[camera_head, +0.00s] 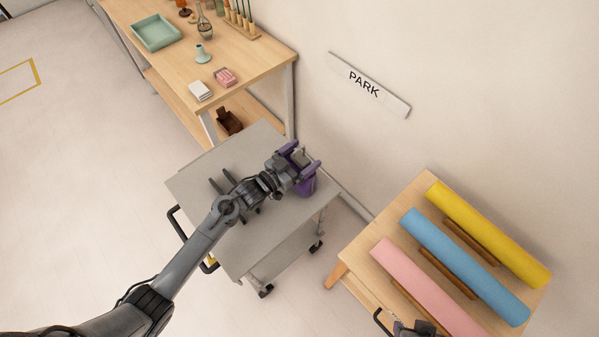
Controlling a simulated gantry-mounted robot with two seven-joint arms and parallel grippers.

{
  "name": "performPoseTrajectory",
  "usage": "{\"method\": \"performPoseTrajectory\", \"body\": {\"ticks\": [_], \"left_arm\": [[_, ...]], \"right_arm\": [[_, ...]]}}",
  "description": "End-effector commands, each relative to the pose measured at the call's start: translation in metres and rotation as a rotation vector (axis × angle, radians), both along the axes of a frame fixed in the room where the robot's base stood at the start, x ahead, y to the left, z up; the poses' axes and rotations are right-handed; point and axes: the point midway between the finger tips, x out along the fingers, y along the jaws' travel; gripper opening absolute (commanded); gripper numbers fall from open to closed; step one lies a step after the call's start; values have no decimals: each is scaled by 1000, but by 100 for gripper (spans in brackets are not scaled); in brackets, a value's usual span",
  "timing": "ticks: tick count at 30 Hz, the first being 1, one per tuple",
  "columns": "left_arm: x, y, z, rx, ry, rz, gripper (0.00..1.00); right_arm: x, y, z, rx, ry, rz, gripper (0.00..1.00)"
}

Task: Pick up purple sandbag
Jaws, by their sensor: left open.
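The purple sandbag (306,187) rests on the grey top of a cart (262,232), near its right end. My left gripper (303,161) is right above and against it in this view, with its two jaws spread apart. The gripper and wrist cover part of the sandbag, and I cannot tell whether they touch it. A dark piece at the bottom edge (415,328) looks like part of my right gripper, mostly cut off.
Dark upright prongs (222,184) stand on the cart beside my left wrist. A wooden shelf table (240,62) with a green tray (156,33) stands behind. Pink, blue and yellow rolls (465,262) lie on a wooden stand at the right. Floor at left is clear.

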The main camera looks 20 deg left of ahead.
Motion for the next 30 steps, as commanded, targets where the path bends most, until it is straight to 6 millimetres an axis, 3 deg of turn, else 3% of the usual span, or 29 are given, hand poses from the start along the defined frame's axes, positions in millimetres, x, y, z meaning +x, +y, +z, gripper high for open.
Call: {"method": "performPoseTrajectory", "body": {"ticks": [10, 27, 30], "left_arm": [[5, -3, 0, 0, 1, 0, 94], [5, -3, 0, 0, 0, -1, 6], [5, -3, 0, 0, 0, -1, 0]], "right_arm": [[0, -2, -1, -7, 0, 4, 43], [0, -2, -1, -9, 0, 5, 43], [0, -2, -1, -7, 0, 4, 43]]}}
